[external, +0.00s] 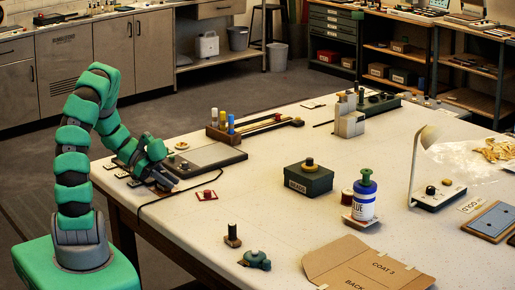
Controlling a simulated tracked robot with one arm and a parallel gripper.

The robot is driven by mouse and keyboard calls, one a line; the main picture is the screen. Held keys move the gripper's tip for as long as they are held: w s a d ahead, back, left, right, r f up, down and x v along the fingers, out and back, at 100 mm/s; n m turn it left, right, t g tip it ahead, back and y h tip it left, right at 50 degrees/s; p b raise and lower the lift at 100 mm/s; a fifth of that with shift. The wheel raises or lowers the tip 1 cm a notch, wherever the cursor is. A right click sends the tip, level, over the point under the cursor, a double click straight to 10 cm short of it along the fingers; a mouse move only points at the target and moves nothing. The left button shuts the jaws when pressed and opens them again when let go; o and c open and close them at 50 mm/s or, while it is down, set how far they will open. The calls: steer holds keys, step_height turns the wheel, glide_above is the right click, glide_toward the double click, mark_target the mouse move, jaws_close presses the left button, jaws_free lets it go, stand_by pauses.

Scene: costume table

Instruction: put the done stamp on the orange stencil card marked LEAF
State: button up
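My gripper (166,184) is low over the left edge of the table, beside a flat grey pad. Its fingers are dark and small here, and I cannot tell whether they are open or hold anything. A small upright block with a black handle (232,230) stands near the front edge; it looks like a stamp, but no marking is readable. I cannot make out an orange card or the word LEAF.
A grey pad (208,157) and a dark cable lie by my gripper. A teal tool (255,260) lies near the front edge. A dark green box (309,180), a glue bottle (363,200), a brown pattern piece (350,255) and a lamp (415,165) stand or lie farther right.

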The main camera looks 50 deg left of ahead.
steer(key=o, duration=0.3)
steer(key=shift+o, duration=0.2)
steer(key=shift+r, duration=0.1)
steer(key=v, duration=1.2)
steer(key=shift+a, duration=0.1)
steer(key=shift+w, duration=0.15)
